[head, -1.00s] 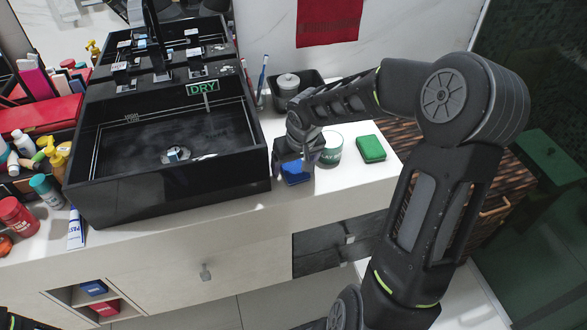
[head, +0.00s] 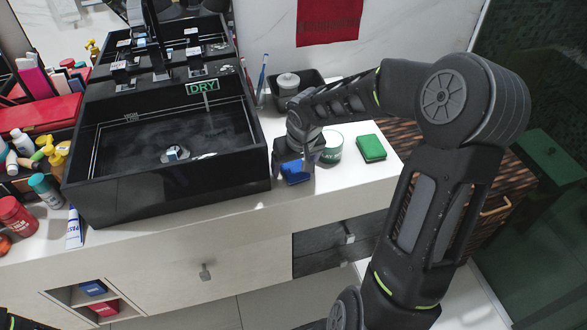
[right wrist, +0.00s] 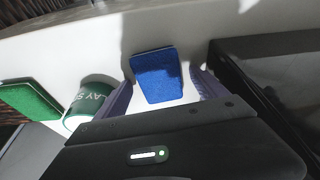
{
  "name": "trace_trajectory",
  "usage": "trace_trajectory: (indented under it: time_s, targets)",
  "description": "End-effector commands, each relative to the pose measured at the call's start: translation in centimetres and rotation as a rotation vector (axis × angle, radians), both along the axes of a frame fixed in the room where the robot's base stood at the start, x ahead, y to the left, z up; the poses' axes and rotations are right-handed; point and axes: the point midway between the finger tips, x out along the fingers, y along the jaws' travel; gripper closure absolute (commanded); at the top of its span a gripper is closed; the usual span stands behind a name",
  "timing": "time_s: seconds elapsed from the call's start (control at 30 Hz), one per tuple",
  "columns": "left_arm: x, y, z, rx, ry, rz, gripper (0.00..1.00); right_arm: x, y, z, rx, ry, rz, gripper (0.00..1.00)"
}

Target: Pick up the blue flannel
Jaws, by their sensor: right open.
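The blue flannel (head: 295,173) is a small folded blue square on the white counter, to the right of the black sink. In the right wrist view the flannel (right wrist: 157,75) lies between the two fingers of my right gripper (right wrist: 161,92), which is open. In the head view my right gripper (head: 299,165) is over the flannel and partly hides it. I cannot tell whether either finger touches it. My left gripper is not in view.
A green folded cloth (head: 370,147) and a white and green cup (head: 331,149) stand close to the right of my gripper. The black sink (head: 170,180) is close on the left. A dark tray (head: 309,88) with a jar is behind. The counter's front edge is near.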

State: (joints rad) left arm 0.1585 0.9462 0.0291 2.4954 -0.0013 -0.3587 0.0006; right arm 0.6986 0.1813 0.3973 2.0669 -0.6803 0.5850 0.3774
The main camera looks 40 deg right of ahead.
Motion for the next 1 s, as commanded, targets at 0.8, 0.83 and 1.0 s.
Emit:
trace_trajectory:
  time_s: [0.8,0.83,1.0]
  targets:
    - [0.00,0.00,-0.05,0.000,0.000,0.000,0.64,0.00,0.00,-0.04,0.000,0.000,0.000,0.80]
    - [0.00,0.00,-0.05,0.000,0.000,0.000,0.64,0.00,0.00,-0.04,0.000,0.000,0.000,0.83]
    - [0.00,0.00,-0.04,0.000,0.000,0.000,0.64,0.01,0.00,-0.03,0.000,0.000,0.000,0.83]
